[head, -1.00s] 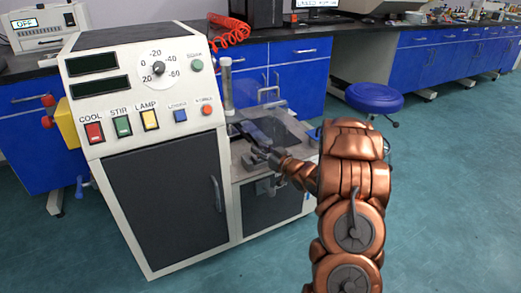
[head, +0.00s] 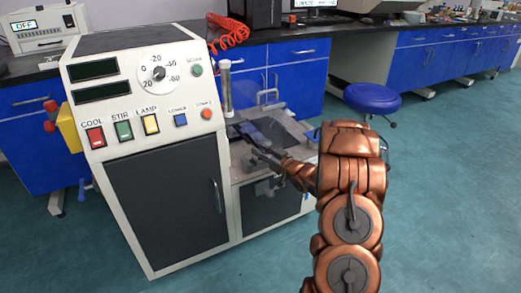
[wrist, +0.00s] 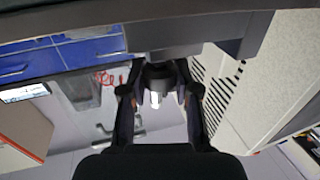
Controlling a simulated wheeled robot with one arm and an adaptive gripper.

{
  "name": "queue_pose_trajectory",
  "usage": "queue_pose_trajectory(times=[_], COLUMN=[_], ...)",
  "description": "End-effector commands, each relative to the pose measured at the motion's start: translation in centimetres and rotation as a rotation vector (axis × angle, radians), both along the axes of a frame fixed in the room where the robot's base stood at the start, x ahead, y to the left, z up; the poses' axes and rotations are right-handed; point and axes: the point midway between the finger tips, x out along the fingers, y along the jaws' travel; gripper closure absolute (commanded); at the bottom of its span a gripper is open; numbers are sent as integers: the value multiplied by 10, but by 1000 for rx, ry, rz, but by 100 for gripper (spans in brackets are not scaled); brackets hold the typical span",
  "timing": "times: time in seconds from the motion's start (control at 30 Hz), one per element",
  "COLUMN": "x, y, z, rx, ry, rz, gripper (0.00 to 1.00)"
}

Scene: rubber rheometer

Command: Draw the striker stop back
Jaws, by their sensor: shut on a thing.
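My gripper (wrist: 160,92) shows in the wrist view with one finger on each side of a dark round knob, which I take to be the striker stop (wrist: 157,71). A bright pin shows at the knob's middle. The gripper is shut on this knob, just below a dark grey bar. In the head view my gripper (head: 264,154) reaches in from the right over the low bench part of the machine. The stop is too small and too hidden by the gripper to make out there.
The white machine cabinet (head: 146,103), with its dial and coloured buttons, stands left of my gripper. A clear upright cylinder (head: 226,88) rises behind the gripper. A blue stool (head: 371,98) stands to the right on open floor. Blue lab benches (head: 432,55) line the back.

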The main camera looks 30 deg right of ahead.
Motion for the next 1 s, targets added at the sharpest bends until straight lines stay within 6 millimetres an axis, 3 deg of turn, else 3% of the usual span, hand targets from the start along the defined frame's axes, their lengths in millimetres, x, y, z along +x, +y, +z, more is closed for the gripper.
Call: queue_pose_trajectory(times=[0.03, 0.07, 0.3, 0.67, 1.0], x=[0, -1, 0, -2, -47], y=[-6, -6, -5, -3, -13], z=[2, 2, 2, 1, 1], rx=[-1, 0, 0, 0, 2], ry=[-5, -5, -4, -2, -3], rz=[-13, -13, -11, -7, -10], gripper=[100, 68, 44, 43, 43])
